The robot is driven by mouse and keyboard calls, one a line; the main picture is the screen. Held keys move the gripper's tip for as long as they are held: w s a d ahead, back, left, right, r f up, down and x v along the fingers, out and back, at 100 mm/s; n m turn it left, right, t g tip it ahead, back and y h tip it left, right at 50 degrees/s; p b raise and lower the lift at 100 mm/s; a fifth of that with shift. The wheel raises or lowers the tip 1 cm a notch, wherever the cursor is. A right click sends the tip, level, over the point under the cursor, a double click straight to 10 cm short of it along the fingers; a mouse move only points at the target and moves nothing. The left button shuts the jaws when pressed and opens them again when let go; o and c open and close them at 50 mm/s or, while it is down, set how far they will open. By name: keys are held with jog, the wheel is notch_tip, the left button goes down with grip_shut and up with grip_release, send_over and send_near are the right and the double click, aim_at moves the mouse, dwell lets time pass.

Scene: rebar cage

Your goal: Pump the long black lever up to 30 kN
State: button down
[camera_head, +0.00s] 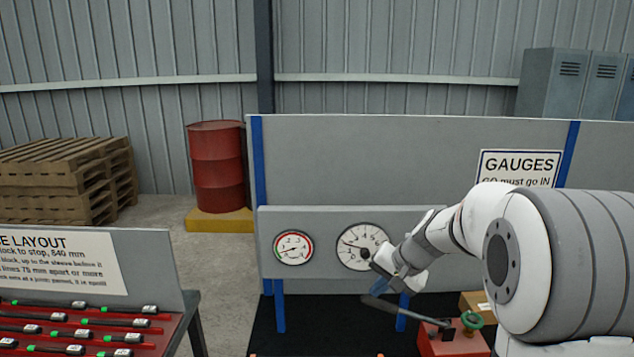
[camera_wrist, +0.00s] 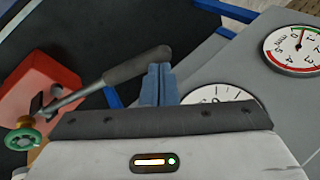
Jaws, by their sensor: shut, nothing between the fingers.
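The long black lever (camera_head: 400,309) slopes up leftward from the red pump block (camera_head: 452,343). Its thick dark grip also shows in the wrist view (camera_wrist: 138,67). My gripper (camera_head: 379,288) is shut and empty, its blue fingers (camera_wrist: 158,72) right beside the grip's free end. I cannot tell whether they touch it. A green knob (camera_head: 471,320) sits on the pump block. The large white gauge (camera_head: 361,246) on the grey panel has its needle pointing left and slightly up. Its numbers are too small to read, and my wrist covers its lower right edge.
A smaller gauge (camera_head: 293,248) with a red and green rim is left of the large one. A cardboard box (camera_head: 474,302) stands behind the pump. A red rack of bar parts (camera_head: 80,330) is at lower left. The floor between rack and panel is clear.

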aim_at(369, 302)
jog(key=shift+f, duration=0.1)
jog(key=shift+a+f+b, duration=0.3)
jog(key=shift+f+b, duration=0.25)
jog(key=shift+b, duration=0.15)
jog(key=shift+a+f+b, duration=0.3)
jog(key=shift+f+b, duration=0.35)
jog(key=shift+f, duration=0.1)
jog(key=shift+a+f+b, duration=0.2)
jog(key=shift+f+b, duration=0.35)
jog(key=shift+b, duration=0.1)
jog(key=shift+a+f+b, duration=0.2)
jog(key=shift+f+b, duration=0.5)
jog(key=shift+f, duration=0.1)
